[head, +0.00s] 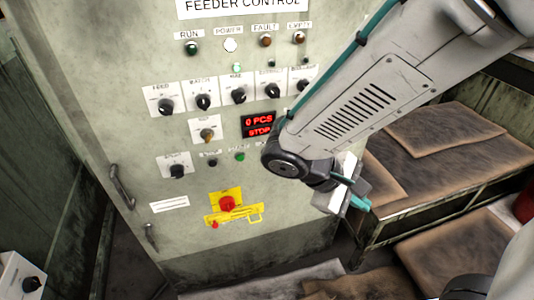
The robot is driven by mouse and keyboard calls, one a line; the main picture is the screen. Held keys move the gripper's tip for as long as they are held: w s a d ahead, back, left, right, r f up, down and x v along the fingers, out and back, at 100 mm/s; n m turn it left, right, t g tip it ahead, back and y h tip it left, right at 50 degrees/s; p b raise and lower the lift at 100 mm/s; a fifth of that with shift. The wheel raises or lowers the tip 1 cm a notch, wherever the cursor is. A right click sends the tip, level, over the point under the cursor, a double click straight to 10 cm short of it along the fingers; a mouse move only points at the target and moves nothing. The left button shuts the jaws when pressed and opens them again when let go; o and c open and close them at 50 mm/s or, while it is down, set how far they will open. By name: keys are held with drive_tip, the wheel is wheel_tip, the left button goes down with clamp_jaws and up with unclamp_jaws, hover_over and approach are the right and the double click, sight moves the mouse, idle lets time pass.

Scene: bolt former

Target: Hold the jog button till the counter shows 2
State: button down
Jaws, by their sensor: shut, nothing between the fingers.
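The feeder control cabinet (130,75) fills the left and middle of the head view. Its counter display (258,125) reads "0 PCS" with "STOP" below, in red. Under it are a small black button (212,162) and a green button (240,156); their labels are too small to read. I cannot tell which button is the jog button, and my arm hides part of the panel to their right. My gripper (360,203) is shut and empty, with teal tips, to the right of and below these buttons. It appears apart from the panel.
A red emergency stop (227,204) on a yellow plate sits below the buttons. Several black selector knobs (204,101) are above the display. Cabinet handles (122,187) stick out at left. A bench with brown, stained pads (455,130) stands at right.

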drive_tip(key=w+a+f+n+t, duration=0.4)
drive_tip(key=w+a+t, duration=0.2)
drive_tip(key=a+t, duration=0.1)
drive_tip(key=w+a+f+n+t+y, duration=0.1)
drive_tip(key=w+a+f+n+t, duration=0.3)
drive_tip(key=w+a+t, duration=0.2)
drive_tip(key=shift+w+a+f+n+t, duration=0.35)
drive_tip(key=shift+w+a, duration=0.2)
drive_tip(key=shift+a, duration=0.45)
drive_tip(key=shift+r, duration=0.1)
drive_tip(key=shift+w+a, duration=0.35)
drive_tip(key=shift+w, duration=1.1)
drive_tip(key=shift+w+a, duration=0.3)
drive_tip(key=shift+w, duration=1.1)
drive_tip(key=shift+w+a, duration=0.35)
drive_tip(key=shift+w, duration=1.1)
drive_tip(key=shift+w, duration=0.1)
drive_tip(key=shift+w+a, duration=0.1)
drive_tip(key=shift+w, duration=0.2)
